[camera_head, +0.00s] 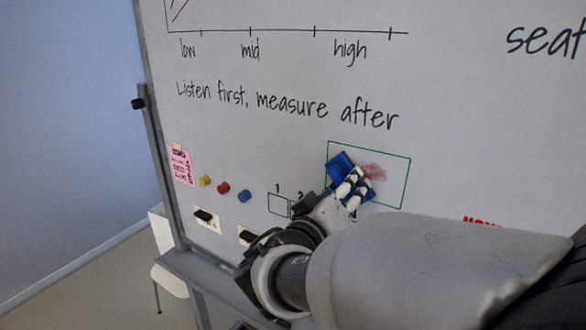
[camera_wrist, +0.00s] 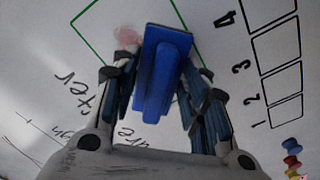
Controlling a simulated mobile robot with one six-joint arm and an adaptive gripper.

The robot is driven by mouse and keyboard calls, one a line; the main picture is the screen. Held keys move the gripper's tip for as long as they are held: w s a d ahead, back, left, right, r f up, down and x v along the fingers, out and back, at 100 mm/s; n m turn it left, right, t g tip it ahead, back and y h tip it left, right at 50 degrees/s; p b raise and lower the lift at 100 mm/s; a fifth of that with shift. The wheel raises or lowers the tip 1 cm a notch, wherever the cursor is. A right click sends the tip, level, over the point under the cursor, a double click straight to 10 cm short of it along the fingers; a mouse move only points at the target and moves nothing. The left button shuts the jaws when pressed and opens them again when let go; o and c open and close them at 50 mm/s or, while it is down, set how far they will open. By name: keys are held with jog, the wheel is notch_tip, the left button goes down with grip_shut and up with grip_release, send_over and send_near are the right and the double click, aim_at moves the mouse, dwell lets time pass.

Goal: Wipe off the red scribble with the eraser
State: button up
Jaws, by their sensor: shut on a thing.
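The blue eraser (camera_head: 339,168) is at the whiteboard (camera_head: 440,130), over the left part of a green-outlined box (camera_head: 408,182). My gripper (camera_head: 352,187) is shut on the eraser, which also shows between the fingers in the wrist view (camera_wrist: 161,70). A blurred, faint red scribble (camera_head: 375,172) lies just right of the eraser inside the green box. In the wrist view a pale red smudge (camera_wrist: 127,36) shows beside the eraser's upper left. Whether the eraser touches the board is hard to tell.
Yellow, red and blue magnets (camera_head: 224,188) sit left on the board, near a pink note (camera_head: 181,166). Numbered boxes (camera_head: 279,204) are left of my gripper, partly hidden. Black writing (camera_head: 290,105) runs above the green box. Red lettering (camera_head: 482,221) is at the lower right.

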jog(key=shift+b+x, duration=0.65)
jog(key=shift+x, duration=0.25)
jog(key=shift+s+d, duration=0.1)
jog(key=shift+s, duration=0.05)
jog(key=shift+s+d+f+b, duration=0.15)
jog(key=shift+s+d+b, duration=0.3)
jog(key=shift+b, duration=0.45)
jog(key=shift+s+d+b, duration=0.65)
jog(key=shift+d+b, duration=0.2)
jog(key=shift+d, duration=0.05)
jog(key=shift+s+d+b, duration=0.3)
jog(key=shift+d+b, duration=0.2)
jog(key=shift+b, duration=0.05)
jog(key=shift+s+d+b, duration=0.3)
jog(key=shift+d+b, duration=0.2)
jog(key=shift+b, duration=0.05)
jog(key=shift+s+d+b, duration=0.35)
jog(key=shift+d+b, duration=0.15)
jog(key=shift+d, duration=0.05)
jog(key=shift+b, duration=0.75)
